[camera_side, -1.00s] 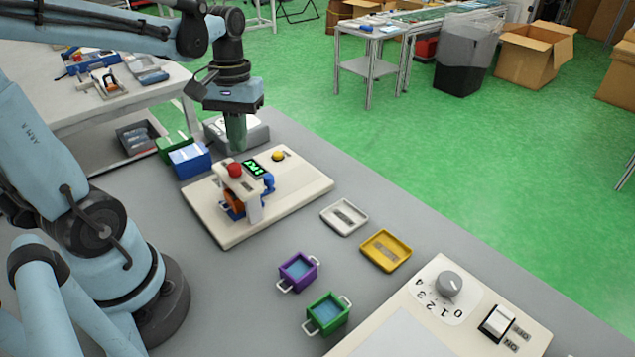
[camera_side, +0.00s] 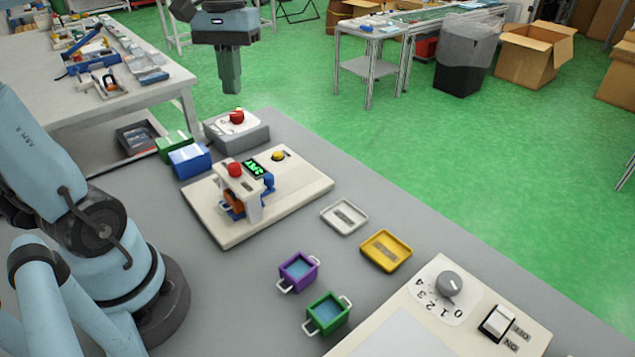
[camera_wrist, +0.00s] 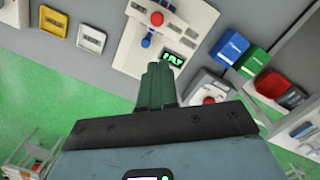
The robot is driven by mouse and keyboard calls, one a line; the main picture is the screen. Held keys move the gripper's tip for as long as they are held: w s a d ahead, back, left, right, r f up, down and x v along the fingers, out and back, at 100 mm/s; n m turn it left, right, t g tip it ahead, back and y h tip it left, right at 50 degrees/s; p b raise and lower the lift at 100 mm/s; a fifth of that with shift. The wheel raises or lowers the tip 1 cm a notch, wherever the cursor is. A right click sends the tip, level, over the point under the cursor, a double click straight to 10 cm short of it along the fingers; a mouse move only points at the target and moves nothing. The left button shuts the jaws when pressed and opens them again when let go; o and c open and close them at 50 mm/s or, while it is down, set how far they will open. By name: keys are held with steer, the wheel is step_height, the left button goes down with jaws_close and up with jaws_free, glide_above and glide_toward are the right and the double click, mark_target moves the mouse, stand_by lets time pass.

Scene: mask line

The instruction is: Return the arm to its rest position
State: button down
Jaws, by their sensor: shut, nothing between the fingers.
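My gripper (camera_side: 231,86) is in the upper middle of the side view, high above the far edge of the grey table (camera_side: 400,215). Its green fingers are together with nothing between them and point down. They also show in the wrist view (camera_wrist: 158,70). The gripper is apart from everything on the table. Below it stands a grey box with a red button (camera_side: 237,117), now uncovered in the side view. Most of my upper arm is out of the side view.
A cream board (camera_side: 297,190) with a red knob, yellow button and green display lies mid-table. Blue (camera_side: 189,161) and green (camera_side: 175,145) boxes stand left of it. White (camera_side: 345,216) and yellow (camera_side: 386,250) trays, purple (camera_side: 298,271) and green (camera_side: 327,313) handled bins, and a dial panel (camera_side: 440,300) lie nearer.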

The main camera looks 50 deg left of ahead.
steer(key=shift+r, duration=0.55)
steer(key=w+d+f+m+t, duration=0.1)
steer(key=d+f+m+t, duration=0.6)
steer(key=d+f, duration=0.3)
steer(key=shift+w+d+f+m+t+y, duration=0.35)
steer(key=shift+f+t, duration=0.25)
steer(key=shift+f, duration=0.2)
